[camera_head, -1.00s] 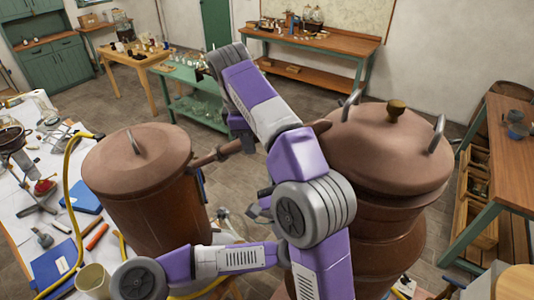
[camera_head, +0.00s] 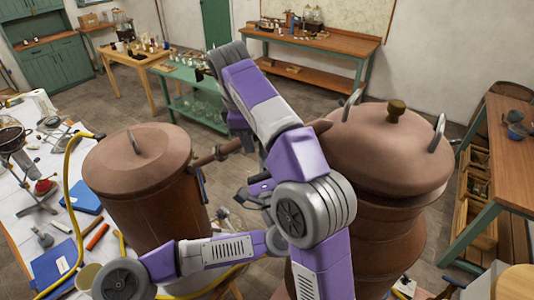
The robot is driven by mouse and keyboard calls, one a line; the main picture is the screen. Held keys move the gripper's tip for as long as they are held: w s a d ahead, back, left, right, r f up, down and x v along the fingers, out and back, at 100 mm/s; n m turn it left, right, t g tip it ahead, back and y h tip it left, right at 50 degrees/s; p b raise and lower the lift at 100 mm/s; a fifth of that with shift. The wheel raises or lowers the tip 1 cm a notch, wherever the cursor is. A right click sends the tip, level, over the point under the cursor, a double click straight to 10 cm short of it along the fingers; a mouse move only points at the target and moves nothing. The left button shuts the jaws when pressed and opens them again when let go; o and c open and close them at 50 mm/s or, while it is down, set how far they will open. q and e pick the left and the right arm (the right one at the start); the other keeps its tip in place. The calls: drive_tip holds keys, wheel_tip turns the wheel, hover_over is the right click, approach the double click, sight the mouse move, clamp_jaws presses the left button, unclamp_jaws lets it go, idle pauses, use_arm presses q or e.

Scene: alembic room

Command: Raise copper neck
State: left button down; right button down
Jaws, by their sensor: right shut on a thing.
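The copper neck (camera_head: 206,159) is a brown pipe running between the copper pot (camera_head: 150,200) on the left and the domed copper still (camera_head: 385,150) on the right. My arm hides its middle. My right arm arches over it, and my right gripper (camera_head: 245,143) is shut on the neck, its fingers mostly hidden by its own wrist. My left gripper (camera_head: 251,191) is below the neck, between the two vessels and apart from the pipe. It is partly behind my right arm, and its jaw opening is unclear.
A cluttered white table (camera_head: 30,205) with a yellow hose (camera_head: 70,190) lies at left. A wooden bench (camera_head: 515,160) stands at right. A green table (camera_head: 190,90) with glassware and a long bench (camera_head: 310,40) stand behind. Floor beyond the vessels is clear.

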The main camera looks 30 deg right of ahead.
drive_tip(key=c, duration=0.8)
unclamp_jaws()
drive_tip(key=shift+s+d+f, duration=0.1)
drive_tip(key=shift+d+f, duration=0.1)
drive_tip(key=shift+f, duration=0.1)
use_arm(q)
drive_tip(key=shift+w+a+r+t+y, duration=0.25)
drive_tip(key=shift+r+t+y, duration=0.05)
drive_tip(key=shift+r, duration=0.2)
use_arm(e)
drive_tip(key=shift+a+r, duration=0.1)
use_arm(q)
drive_tip(key=s+a+f, duration=0.2)
drive_tip(key=s+f, duration=0.8)
drive_tip(key=s, duration=0.1)
drive_tip(key=w+a+f+m+g+h, duration=0.1)
drive_tip(key=w+f+m+g+h, duration=0.1)
drive_tip(key=f+m+g, duration=0.3)
drive_tip(key=w+a+f+m+g+h, duration=0.2)
drive_tip(key=f+m+g, duration=0.3)
drive_tip(key=f+m, duration=0.9)
drive_tip(key=shift+w+f+m+g, duration=0.25)
drive_tip(key=shift+w+m+g, duration=0.2)
drive_tip(key=shift+m, duration=1.35)
